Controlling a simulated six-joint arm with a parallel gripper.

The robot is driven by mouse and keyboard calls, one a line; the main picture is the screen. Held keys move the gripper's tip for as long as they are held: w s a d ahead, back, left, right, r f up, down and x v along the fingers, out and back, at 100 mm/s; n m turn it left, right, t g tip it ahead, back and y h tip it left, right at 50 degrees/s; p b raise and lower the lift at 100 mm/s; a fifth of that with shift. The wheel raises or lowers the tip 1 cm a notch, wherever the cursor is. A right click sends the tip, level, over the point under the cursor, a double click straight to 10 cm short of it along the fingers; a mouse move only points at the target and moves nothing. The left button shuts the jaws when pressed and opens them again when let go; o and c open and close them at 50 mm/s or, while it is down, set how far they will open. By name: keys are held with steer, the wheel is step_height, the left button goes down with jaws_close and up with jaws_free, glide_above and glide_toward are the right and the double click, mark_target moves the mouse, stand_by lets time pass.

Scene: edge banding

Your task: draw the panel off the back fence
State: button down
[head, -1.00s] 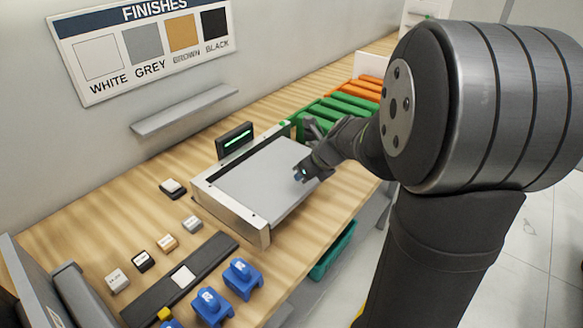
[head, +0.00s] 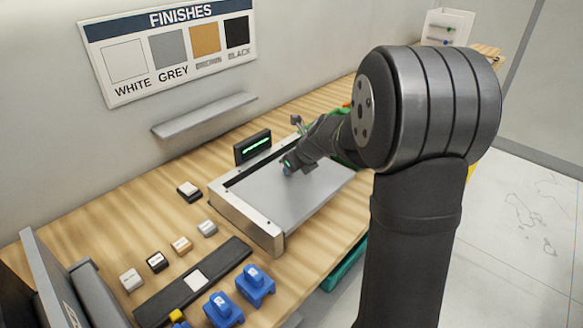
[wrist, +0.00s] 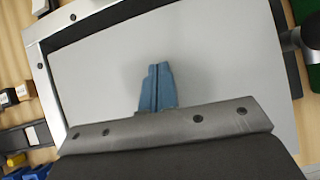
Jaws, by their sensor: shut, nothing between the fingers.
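The grey panel (head: 300,205) lies flat in a metal frame on the wooden bench. The back fence (head: 262,160) is the frame's rail on the wall side. A dark strip runs between the panel and this rail; I cannot tell whether it is a gap or the rail's inner face. My gripper (head: 288,172) is over the back part of the panel, close to the back fence. In the wrist view its blue fingers (wrist: 157,68) are shut together and empty above the panel (wrist: 220,55). I cannot tell whether the tips touch it.
A small display with a green bar (head: 253,146) stands behind the back fence. Labelled blocks (head: 181,246), a dark strip holder (head: 215,275) and blue fixtures (head: 255,285) are at the front left. A grey shelf (head: 204,115) is on the wall.

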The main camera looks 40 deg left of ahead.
steer(key=shift+d+f, duration=0.1)
steer(key=shift+f, duration=0.3)
steer(key=shift+s+d+f, duration=0.1)
steer(key=shift+s+d, duration=0.05)
steer(key=shift+d, duration=0.6)
steer(key=shift+a+r, duration=0.1)
steer(key=shift+r, duration=0.65)
glide_toward(318, 195)
steer(key=x, duration=0.5)
steer(key=shift+a+f, duration=0.1)
step_height(318, 195, up, 8)
